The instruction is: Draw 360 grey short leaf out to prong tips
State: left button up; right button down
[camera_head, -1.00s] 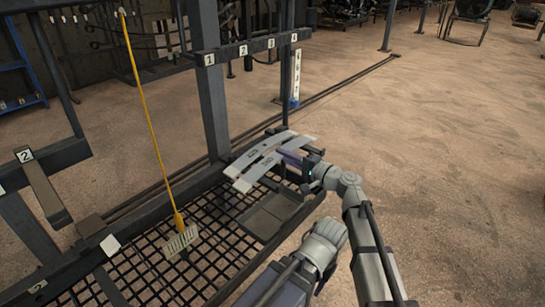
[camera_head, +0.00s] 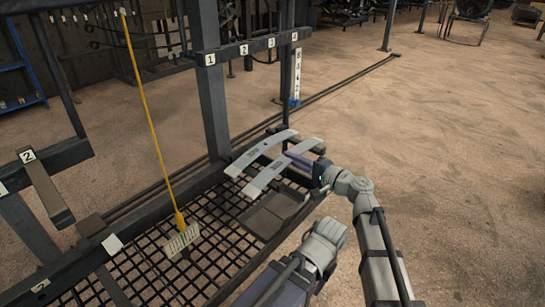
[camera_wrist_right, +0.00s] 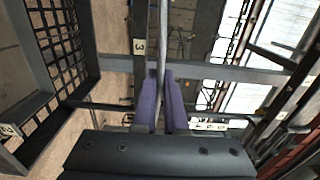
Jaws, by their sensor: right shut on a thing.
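Two curved grey leaves lie side by side above the near end of the rack in the head view. The back leaf (camera_head: 260,153) is apart from the nearer leaf (camera_head: 270,178), with a gap between them. My right gripper (camera_head: 303,159) is at the nearer leaf, on its right side, with its purple fingers shut on it. In the right wrist view the fingers (camera_wrist_right: 161,105) close on a thin upright grey edge (camera_wrist_right: 162,35). Any marking on the leaves is too small to read. The prong tips are not clear. My left gripper is not in view.
Number plates 1 to 4 (camera_head: 251,48) run along the rack's upper bar, beside a post (camera_head: 212,100). A black mesh floor (camera_head: 215,245) and a grey plate (camera_head: 266,215) lie below the leaves. Open floor (camera_head: 440,150) lies right.

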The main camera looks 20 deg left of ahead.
jog(key=shift+v, duration=1.15)
jog(key=shift+f, duration=0.1)
dwell(0.3)
jog(key=c, duration=0.9)
grip_release()
jog(key=v, duration=0.7)
jog(key=shift+d, duration=0.4)
jog(key=shift+s, duration=0.1)
